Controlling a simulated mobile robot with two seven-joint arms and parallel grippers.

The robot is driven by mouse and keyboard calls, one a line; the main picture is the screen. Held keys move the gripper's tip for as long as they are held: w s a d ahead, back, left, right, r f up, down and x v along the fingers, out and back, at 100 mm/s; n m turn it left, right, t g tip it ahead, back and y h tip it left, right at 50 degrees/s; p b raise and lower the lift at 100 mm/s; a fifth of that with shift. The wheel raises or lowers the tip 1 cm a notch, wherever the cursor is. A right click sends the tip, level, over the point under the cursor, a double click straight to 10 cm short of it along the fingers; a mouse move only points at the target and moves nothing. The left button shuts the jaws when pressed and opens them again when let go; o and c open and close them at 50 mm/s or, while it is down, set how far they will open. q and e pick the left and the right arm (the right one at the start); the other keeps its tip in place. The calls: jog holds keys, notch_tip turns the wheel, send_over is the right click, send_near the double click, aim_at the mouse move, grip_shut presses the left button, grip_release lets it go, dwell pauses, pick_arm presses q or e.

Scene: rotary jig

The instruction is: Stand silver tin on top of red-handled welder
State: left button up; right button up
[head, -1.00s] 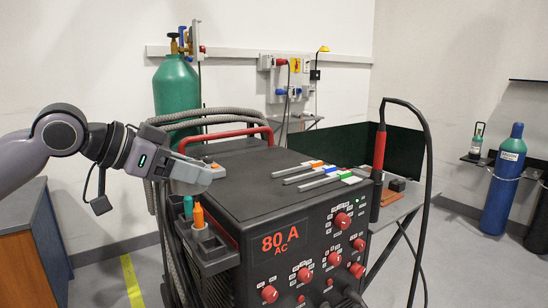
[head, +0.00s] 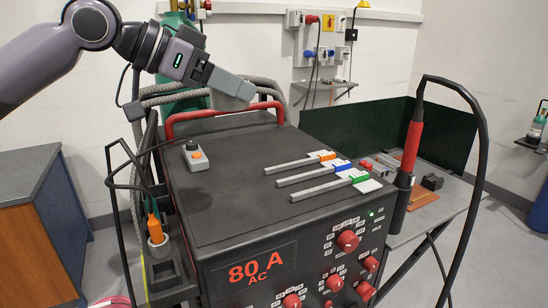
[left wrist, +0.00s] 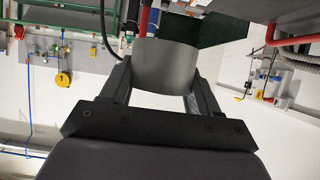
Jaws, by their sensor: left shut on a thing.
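The red-handled welder (head: 235,185) is a large black box with "80 A AC" and red knobs on its front. Its red handle (head: 180,117) runs along the back of its top. My left gripper (head: 228,85) is shut on the silver tin (head: 236,88), a plain grey cylinder. In the head view the tin shows in front of the back of the handle, apart from the welder's top. The left wrist view shows the tin (left wrist: 167,68) between both fingers, with the red handle (left wrist: 292,40) at the right. My right gripper is not in view.
On the welder's top lie a small grey box with an orange button (head: 195,155) and several bars with orange, blue and green ends (head: 325,178). The top's middle and front left are clear. A red torch (head: 411,145) with a looping black cable stands at the right.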

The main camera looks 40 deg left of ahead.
pick_arm(q)
jog(key=shift+w+f, duration=0.1)
jog(key=shift+w, duration=0.1)
jog(key=b, duration=0.5)
send_over(238, 210)
notch_tip(238, 210, down, 14)
jog(key=shift+f, duration=0.25)
notch_tip(238, 210, down, 5)
jog(key=shift+w+f+b, duration=0.1)
jog(key=shift+b, duration=0.6)
jog(key=o, duration=1)
jog(key=shift+o, duration=0.2)
jog(key=v, duration=1.2)
